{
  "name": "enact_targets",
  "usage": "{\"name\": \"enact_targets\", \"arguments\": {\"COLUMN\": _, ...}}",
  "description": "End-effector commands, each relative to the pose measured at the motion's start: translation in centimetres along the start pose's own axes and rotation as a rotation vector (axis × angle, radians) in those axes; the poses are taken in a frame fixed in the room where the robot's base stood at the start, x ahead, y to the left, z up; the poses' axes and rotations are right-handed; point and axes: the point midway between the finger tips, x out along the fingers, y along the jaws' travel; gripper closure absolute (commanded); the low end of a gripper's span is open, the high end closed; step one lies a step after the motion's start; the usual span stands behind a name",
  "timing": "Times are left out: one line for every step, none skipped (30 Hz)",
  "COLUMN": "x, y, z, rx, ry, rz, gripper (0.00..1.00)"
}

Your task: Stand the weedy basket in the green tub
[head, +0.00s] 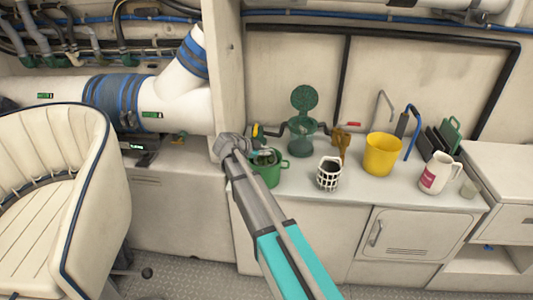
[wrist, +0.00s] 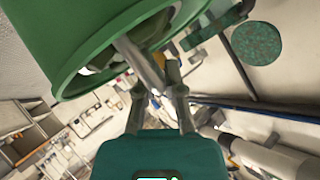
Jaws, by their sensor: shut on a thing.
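The green tub (head: 271,176) stands on the counter at the left end, with a handle on its right side. Its green wall and rim (wrist: 105,50) fill the upper left of the wrist view. My gripper (head: 250,149) is at the tub's left rim. In the wrist view my gripper (wrist: 157,92) is shut on a grey bar that runs in past the rim. This looks like the handle of the weedy basket (head: 265,158), whose dark green and brownish top shows within the tub's mouth. The basket's lower part is hidden, so I cannot tell whether it touches the tub's floor.
A white lattice basket (head: 329,174) with a dark inside stands to the tub's right. Behind are a strainer with a raised green lid (head: 304,98), a yellow bucket (head: 382,154) and a white jug (head: 436,173). A white post (head: 223,70) rises close by my gripper.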

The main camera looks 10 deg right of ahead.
Motion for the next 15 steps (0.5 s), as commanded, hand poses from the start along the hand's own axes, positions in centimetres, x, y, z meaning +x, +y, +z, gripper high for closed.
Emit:
{"name": "enact_targets", "arguments": {"x": -0.03, "y": -0.03, "z": -0.03, "rx": 0.0, "ry": 0.0, "rz": 0.0, "gripper": 1.0}}
{"name": "enact_targets", "arguments": {"x": -0.03, "y": -0.03, "z": -0.03, "rx": 0.0, "ry": 0.0, "rz": 0.0, "gripper": 1.0}}
{"name": "enact_targets", "arguments": {"x": -0.04, "y": -0.03, "z": -0.03, "rx": 0.0, "ry": 0.0, "rz": 0.0, "gripper": 1.0}}
{"name": "enact_targets", "arguments": {"x": -0.03, "y": -0.02, "z": -0.02, "rx": 0.0, "ry": 0.0, "rz": 0.0, "gripper": 1.0}}
{"name": "enact_targets", "arguments": {"x": -0.01, "y": 0.0, "z": 0.01, "rx": 0.0, "ry": 0.0, "rz": 0.0, "gripper": 1.0}}
{"name": "enact_targets", "arguments": {"x": 0.04, "y": 0.05, "z": 0.08, "rx": 0.0, "ry": 0.0, "rz": 0.0, "gripper": 1.0}}
{"name": "enact_targets", "arguments": {"x": 0.08, "y": 0.1, "z": 0.14, "rx": 0.0, "ry": 0.0, "rz": 0.0, "gripper": 1.0}}
{"name": "enact_targets", "arguments": {"x": 0.12, "y": 0.15, "z": 0.21, "rx": 0.0, "ry": 0.0, "rz": 0.0, "gripper": 1.0}}
{"name": "enact_targets", "arguments": {"x": 0.17, "y": 0.2, "z": 0.27, "rx": 0.0, "ry": 0.0, "rz": 0.0, "gripper": 1.0}}
{"name": "enact_targets", "arguments": {"x": 0.11, "y": 0.14, "z": 0.19, "rx": 0.0, "ry": 0.0, "rz": 0.0, "gripper": 0.83}}
{"name": "enact_targets", "arguments": {"x": 0.09, "y": 0.12, "z": 0.18, "rx": 0.0, "ry": 0.0, "rz": 0.0, "gripper": 0.77}}
{"name": "enact_targets", "arguments": {"x": 0.09, "y": 0.12, "z": 0.18, "rx": 0.0, "ry": 0.0, "rz": 0.0, "gripper": 0.7}}
{"name": "enact_targets", "arguments": {"x": 0.09, "y": 0.12, "z": 0.18, "rx": 0.0, "ry": 0.0, "rz": 0.0, "gripper": 0.64}}
{"name": "enact_targets", "arguments": {"x": 0.08, "y": 0.12, "z": 0.18, "rx": 0.0, "ry": 0.0, "rz": 0.0, "gripper": 0.58}}
{"name": "enact_targets", "arguments": {"x": 0.08, "y": 0.12, "z": 0.18, "rx": 0.0, "ry": 0.0, "rz": 0.0, "gripper": 0.54}}
